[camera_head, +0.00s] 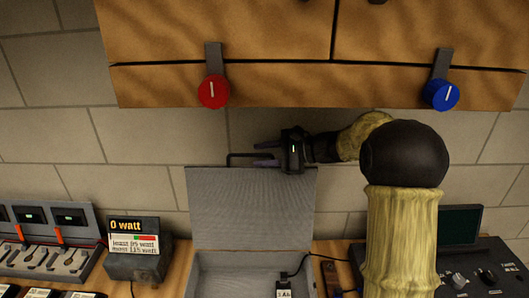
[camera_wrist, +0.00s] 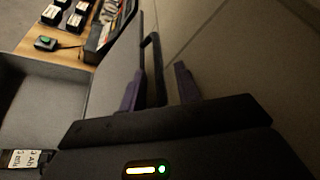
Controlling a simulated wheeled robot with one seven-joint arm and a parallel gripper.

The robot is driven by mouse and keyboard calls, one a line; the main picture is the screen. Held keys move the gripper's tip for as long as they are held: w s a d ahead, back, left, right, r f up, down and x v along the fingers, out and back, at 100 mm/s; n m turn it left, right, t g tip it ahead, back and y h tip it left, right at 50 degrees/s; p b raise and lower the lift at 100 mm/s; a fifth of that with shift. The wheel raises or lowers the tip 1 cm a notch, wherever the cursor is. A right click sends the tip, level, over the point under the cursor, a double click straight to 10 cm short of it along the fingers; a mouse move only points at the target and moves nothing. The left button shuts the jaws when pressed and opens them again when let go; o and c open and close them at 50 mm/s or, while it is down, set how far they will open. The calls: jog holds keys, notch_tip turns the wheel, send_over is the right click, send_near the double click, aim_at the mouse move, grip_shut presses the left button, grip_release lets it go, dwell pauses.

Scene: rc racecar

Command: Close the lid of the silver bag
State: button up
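The silver bag (camera_head: 213,278) stands on the bench with its grey lid (camera_head: 250,215) raised upright, so it is open. A black handle (camera_head: 233,157) sticks up at the lid's top edge. My gripper (camera_head: 259,154) is at the top of the lid near this handle, its fingers pointing left and apart. In the wrist view, the dark handle (camera_wrist: 155,68) shows between the two purple fingers of my gripper (camera_wrist: 160,88), nearer the left one. I cannot tell whether it touches that finger. The lid (camera_wrist: 108,70) lies left of the fingers.
A small labelled battery (camera_head: 284,290) with a cable is in the bag. A watt display (camera_head: 138,247) and a tool rack (camera_head: 50,245) stand to the left, a dark console (camera_head: 480,270) to the right. A wooden cabinet with red (camera_head: 213,92) and blue (camera_head: 441,95) knobs hangs above.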

jog(key=shift+c, duration=0.4)
grip_shut()
jog(key=shift+s+b, duration=0.1)
jog(key=shift+b, duration=0.2)
